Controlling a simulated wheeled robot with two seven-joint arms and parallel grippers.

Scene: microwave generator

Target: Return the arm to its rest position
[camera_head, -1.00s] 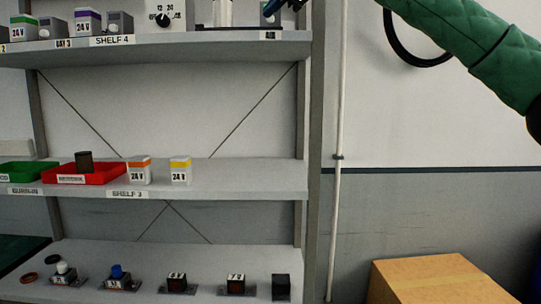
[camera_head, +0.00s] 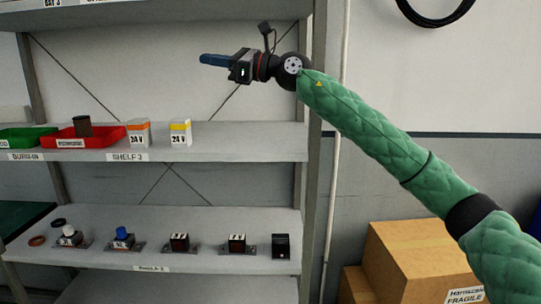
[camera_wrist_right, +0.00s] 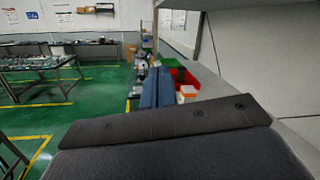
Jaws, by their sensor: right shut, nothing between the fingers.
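My right arm, in a green padded sleeve (camera_head: 375,130), reaches in from the lower right in the head view. Its right gripper (camera_head: 212,60) is shut and empty, pointing left, in front of the shelving and above the shelf 3 level. The shut blue fingers also show in the right wrist view (camera_wrist_right: 150,88). My left gripper is in neither current view.
Shelf 3 (camera_head: 240,143) holds a red bin (camera_head: 98,138), a green bin (camera_head: 20,138), an orange-topped block (camera_head: 138,133) and a yellow-topped block (camera_head: 180,133). The lower shelf (camera_head: 200,216) holds several small parts. Cardboard boxes (camera_head: 420,255) stand at right.

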